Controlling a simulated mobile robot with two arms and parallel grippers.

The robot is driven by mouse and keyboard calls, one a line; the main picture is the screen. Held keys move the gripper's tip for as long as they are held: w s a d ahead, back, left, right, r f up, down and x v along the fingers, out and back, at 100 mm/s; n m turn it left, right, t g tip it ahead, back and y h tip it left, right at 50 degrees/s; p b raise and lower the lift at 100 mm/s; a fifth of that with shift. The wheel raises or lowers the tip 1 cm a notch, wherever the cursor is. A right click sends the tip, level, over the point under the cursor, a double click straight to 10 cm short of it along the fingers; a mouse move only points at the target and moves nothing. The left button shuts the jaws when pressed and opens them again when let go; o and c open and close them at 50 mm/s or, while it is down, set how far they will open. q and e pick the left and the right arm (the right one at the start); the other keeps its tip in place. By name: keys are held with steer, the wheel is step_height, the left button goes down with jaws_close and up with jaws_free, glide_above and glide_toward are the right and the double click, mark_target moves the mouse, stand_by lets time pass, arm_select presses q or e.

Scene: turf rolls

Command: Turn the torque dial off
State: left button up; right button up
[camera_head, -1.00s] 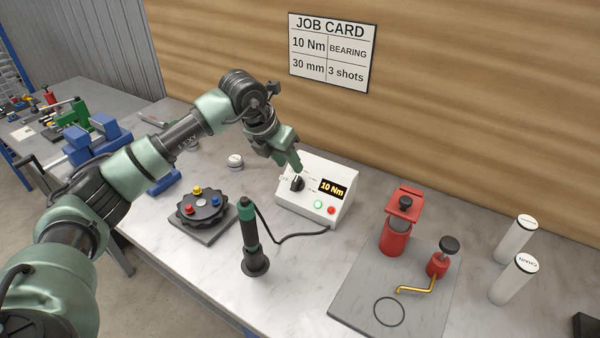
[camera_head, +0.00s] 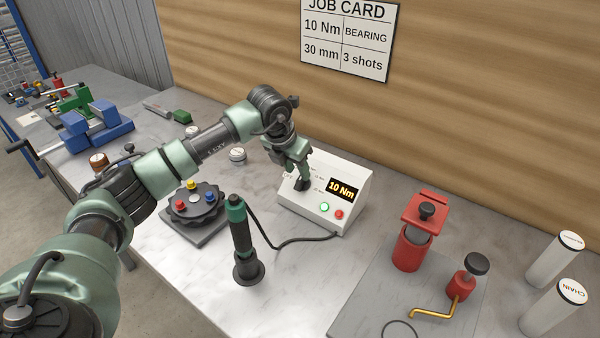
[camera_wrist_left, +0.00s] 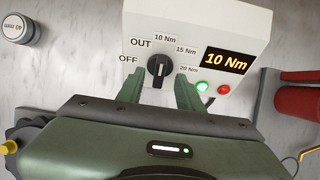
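The white torque box (camera_head: 318,208) stands on the bench with its display (camera_head: 342,190) reading 10 Nm. Its black torque dial (camera_head: 302,185) is partly hidden by my left gripper in the head view. My left gripper (camera_wrist_left: 158,82) is open, with one green fingertip on each side of the dial's lower part. A gap shows between each finger and the knob. My right gripper is not in view.
A black screwdriver tool (camera_head: 243,245) stands in front of the box, its cable running to it. A dark rotary tray (camera_head: 195,205) with coloured knobs is at left. A red press (camera_head: 410,245) and white cylinders (camera_head: 555,258) are at right.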

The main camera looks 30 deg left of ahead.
mark_target(300, 177)
arm_select(q)
steer(key=shift+p+x, duration=0.35)
steer(key=shift+x, duration=1.5)
steer(key=shift+s+r, duration=0.1)
steer(key=shift+c, duration=0.6)
jaws_close()
steer(key=shift+a, duration=0.1)
